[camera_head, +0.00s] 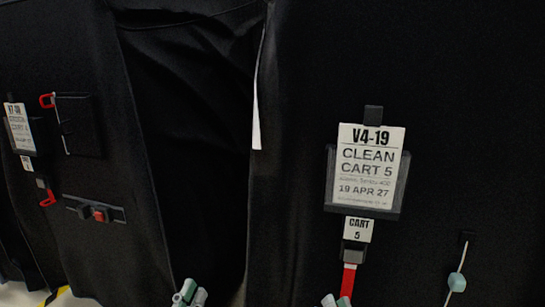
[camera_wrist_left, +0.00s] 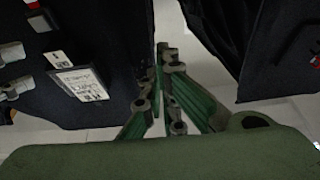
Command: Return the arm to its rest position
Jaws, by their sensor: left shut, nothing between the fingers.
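My left gripper (camera_head: 190,292) shows at the bottom edge of the head view, left of centre, in front of the dark opening between the cart covers. Only its pale green-grey fingertips are in the picture. In the left wrist view its green fingers (camera_wrist_left: 164,88) come together with nothing between them, over the gap between two dark covers. Tips of my right gripper (camera_head: 337,301) show at the bottom edge, below the red strap; too little of it is visible to tell its state. The arms themselves are out of the head view.
Black-covered carts fill the view. The right one carries a "CLEAN CART 5" card (camera_head: 368,167), a "CART 5" tag (camera_head: 358,230) and a red strap (camera_head: 348,279). A cord with a pale green bead (camera_head: 457,282) hangs further right. Another card (camera_head: 19,128) and a red-buttoned latch (camera_head: 99,214) are left.

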